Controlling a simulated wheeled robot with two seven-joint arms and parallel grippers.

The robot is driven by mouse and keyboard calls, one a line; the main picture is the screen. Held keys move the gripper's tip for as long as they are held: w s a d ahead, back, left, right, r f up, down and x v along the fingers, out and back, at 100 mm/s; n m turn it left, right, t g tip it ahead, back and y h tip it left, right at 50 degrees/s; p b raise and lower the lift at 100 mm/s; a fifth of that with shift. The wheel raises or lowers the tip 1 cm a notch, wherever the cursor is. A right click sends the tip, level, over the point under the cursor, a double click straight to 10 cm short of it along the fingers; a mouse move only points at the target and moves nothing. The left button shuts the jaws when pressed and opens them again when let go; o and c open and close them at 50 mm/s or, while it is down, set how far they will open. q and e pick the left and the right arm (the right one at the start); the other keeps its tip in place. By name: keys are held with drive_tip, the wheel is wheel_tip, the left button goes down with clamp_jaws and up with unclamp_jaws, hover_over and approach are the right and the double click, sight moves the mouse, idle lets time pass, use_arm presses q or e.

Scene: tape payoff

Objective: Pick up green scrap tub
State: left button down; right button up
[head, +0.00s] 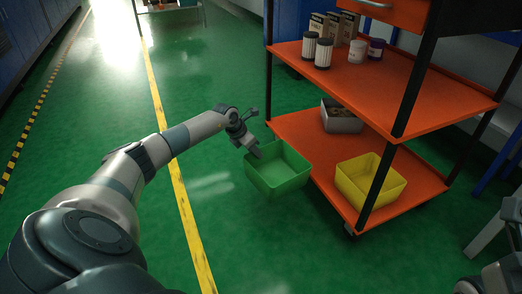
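The green scrap tub (279,178) is an open, empty-looking box in the middle of the head view, at the left edge of the cart's lower shelf. It overlaps that edge in the picture and looks roughly level, out over the green floor. My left gripper (256,151) is at the tub's left rim, with its fingers on the wall, and appears shut on it. The fingertips are small and partly hidden by the rim. Part of my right arm (505,245) shows at the lower right; its gripper is out of view.
The orange cart's lower shelf (425,180) holds a yellow tub (369,181) and a grey bin (341,117). Its upper shelf (425,100) carries filters (323,53), jars and boxes. A dark post (378,187) stands at the front. The floor left of the cart is clear.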

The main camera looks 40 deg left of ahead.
use_arm(q)
drive_tip(key=shift+s+a, duration=0.15)
drive_tip(key=shift+s, duration=0.25)
idle(0.3)
